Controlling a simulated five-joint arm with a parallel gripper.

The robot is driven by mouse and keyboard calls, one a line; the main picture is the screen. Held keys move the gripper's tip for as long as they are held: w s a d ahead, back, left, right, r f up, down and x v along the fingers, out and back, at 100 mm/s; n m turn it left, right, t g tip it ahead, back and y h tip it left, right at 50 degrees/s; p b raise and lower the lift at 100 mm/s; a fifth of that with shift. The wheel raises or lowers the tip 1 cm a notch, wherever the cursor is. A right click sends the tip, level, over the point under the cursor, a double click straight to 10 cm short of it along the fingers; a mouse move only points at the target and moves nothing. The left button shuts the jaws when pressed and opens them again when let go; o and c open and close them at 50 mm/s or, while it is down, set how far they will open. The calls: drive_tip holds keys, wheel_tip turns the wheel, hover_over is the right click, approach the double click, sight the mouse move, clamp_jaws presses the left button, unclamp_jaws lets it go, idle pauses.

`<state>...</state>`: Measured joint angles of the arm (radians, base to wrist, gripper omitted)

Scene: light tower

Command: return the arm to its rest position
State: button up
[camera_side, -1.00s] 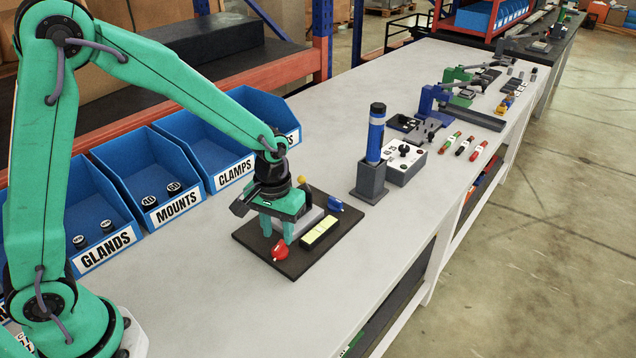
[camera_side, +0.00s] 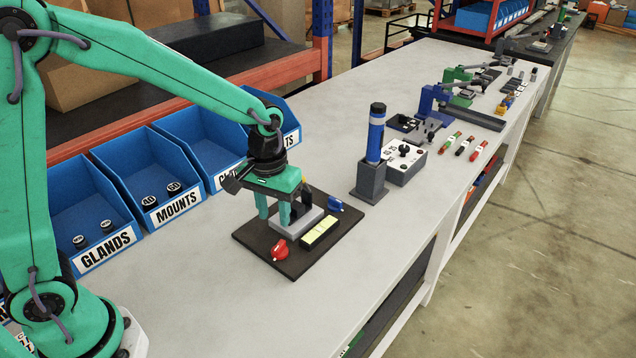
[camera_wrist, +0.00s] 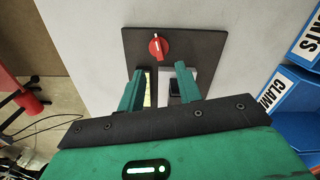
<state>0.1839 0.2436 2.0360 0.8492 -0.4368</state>
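My gripper (camera_side: 275,214) hangs above the dark fixture board (camera_side: 262,242), pointing down. Its two green fingers are apart with nothing between them; they also show apart in the wrist view (camera_wrist: 160,88). On the board are a red knob (camera_side: 279,250), a blue knob (camera_side: 335,205), a yellow strip block (camera_side: 319,232) and a grey block (camera_side: 297,225) partly behind the fingers. In the wrist view the red knob (camera_wrist: 158,47) lies ahead of the fingers.
Blue bins (camera_side: 95,205) line the bench's left side, close to my arm. A control box (camera_side: 404,163) stands right of the tower, with several small coloured parts (camera_side: 463,147) beyond. The front of the bench (camera_side: 300,310) is clear.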

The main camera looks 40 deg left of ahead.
drive_tip(key=s+a+r+m+t, duration=0.1)
drive_tip(key=s+a+r+t, duration=0.1)
drive_tip(key=s+r, duration=0.4)
drive_tip(key=s+a+r+m+t, duration=0.2)
drive_tip(key=s+a+r, duration=0.3)
drive_tip(key=s, duration=0.5)
wheel_tip(320, 180, up, 3)
drive_tip(key=shift+f+t, duration=0.2)
drive_tip(key=shift+t, duration=0.5)
